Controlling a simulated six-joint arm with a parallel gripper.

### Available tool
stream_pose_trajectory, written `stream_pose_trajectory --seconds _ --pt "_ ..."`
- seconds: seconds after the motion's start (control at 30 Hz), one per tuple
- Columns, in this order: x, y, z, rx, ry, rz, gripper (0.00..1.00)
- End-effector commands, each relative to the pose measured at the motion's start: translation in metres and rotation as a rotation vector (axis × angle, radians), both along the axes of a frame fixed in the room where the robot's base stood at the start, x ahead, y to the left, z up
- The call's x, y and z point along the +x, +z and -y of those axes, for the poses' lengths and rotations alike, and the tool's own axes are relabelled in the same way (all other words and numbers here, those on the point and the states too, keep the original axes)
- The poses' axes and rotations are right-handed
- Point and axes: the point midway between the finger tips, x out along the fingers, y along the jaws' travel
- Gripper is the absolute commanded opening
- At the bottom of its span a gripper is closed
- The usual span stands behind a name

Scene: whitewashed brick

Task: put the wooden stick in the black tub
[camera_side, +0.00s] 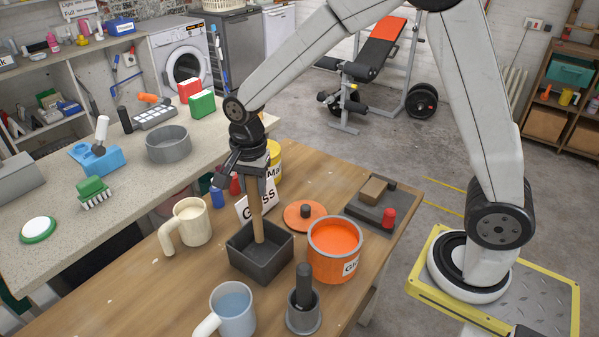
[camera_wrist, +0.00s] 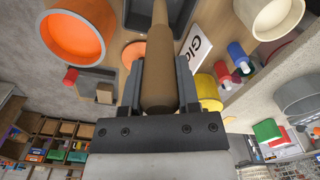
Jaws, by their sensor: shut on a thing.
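The wooden stick (camera_side: 257,218) is upright in my gripper (camera_side: 256,172), which is shut on its upper part. The stick's lower end shows within the opening of the square black tub (camera_side: 262,266); I cannot tell whether it touches the floor of the tub. In the wrist view the stick (camera_wrist: 159,55) runs between the two fingers of my gripper (camera_wrist: 160,75) toward the tub (camera_wrist: 132,18), which is partly cut off at the top edge. My gripper is above the tub.
An orange pot (camera_side: 333,262) stands close right of the tub, a cream mug (camera_side: 190,225) to its left. A blue-filled mug (camera_side: 232,310) and a grey mortar with pestle (camera_side: 303,312) stand in front. An orange lid (camera_side: 305,217) and a sign (camera_side: 258,205) are behind.

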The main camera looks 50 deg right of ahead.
Motion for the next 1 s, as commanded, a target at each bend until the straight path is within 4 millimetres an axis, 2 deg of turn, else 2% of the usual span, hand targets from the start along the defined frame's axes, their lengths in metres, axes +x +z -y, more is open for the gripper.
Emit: stream_pose_trajectory --seconds 0.5,0.97,1.0 --pt "0.000 -0.029 0.000 0.001 0.000 -0.001 0.00" --pt "0.000 -0.034 0.000 0.000 0.000 0.000 0.00" --pt "0.000 -0.034 0.000 0.000 0.000 0.000 0.43"
